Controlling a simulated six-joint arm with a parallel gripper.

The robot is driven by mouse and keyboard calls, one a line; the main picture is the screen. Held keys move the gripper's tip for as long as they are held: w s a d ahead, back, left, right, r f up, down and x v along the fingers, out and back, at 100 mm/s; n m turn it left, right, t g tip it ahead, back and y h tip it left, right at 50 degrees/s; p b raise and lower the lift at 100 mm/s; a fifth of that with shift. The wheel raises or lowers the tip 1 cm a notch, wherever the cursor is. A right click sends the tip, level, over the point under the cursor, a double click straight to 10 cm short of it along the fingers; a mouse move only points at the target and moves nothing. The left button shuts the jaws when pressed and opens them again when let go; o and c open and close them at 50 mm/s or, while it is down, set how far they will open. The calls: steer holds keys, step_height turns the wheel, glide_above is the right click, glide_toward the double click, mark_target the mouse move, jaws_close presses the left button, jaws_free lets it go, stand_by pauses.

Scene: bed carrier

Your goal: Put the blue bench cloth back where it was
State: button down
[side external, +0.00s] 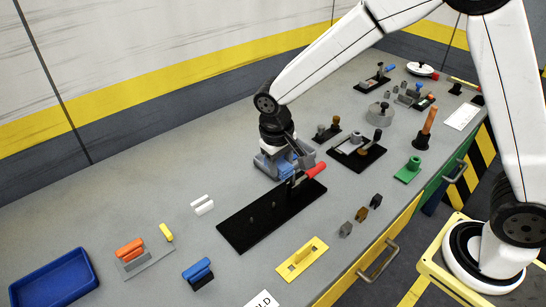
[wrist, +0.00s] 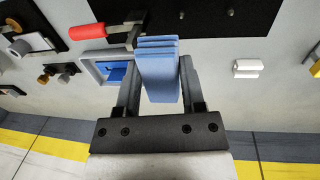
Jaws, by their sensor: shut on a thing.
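My gripper (side external: 284,158) is shut on the blue bench cloth (wrist: 158,72), a folded stack of light blue layers between the two fingers in the wrist view. In the side external view, the gripper is low over the bench at the far edge of the black board (side external: 262,217), and a bit of the cloth (side external: 285,169) shows below it. A grey-blue open frame (wrist: 90,66) with a darker blue patch inside lies just beside the cloth, to its left in the wrist view. I cannot tell whether the cloth touches the bench.
A red-handled clamp (side external: 316,170) stands on the black board close to my gripper. White blocks (side external: 202,205) lie left of the board, and a yellow plate (side external: 301,259) lies in front. A blue tray (side external: 55,279) is at the left. Bare bench lies behind the board.

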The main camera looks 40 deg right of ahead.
steer(key=shift+d, duration=0.1)
steer(key=shift+w, duration=0.1)
steer(key=w+a+f, duration=0.2)
steer(key=w+f, duration=0.2)
steer(key=w, duration=0.5)
glide_above(242, 184)
steer(key=s, duration=0.1)
steer(key=f, duration=0.4)
steer(key=shift+s+f, duration=0.15)
steer(key=shift+s, duration=0.05)
steer(key=shift+w+a+f, duration=0.15)
steer(key=shift+w+f, duration=0.3)
steer(key=shift+f, duration=0.05)
steer(key=shift+w+f, duration=0.2)
steer(key=shift+f, duration=1.6)
steer(key=shift+f, duration=0.15)
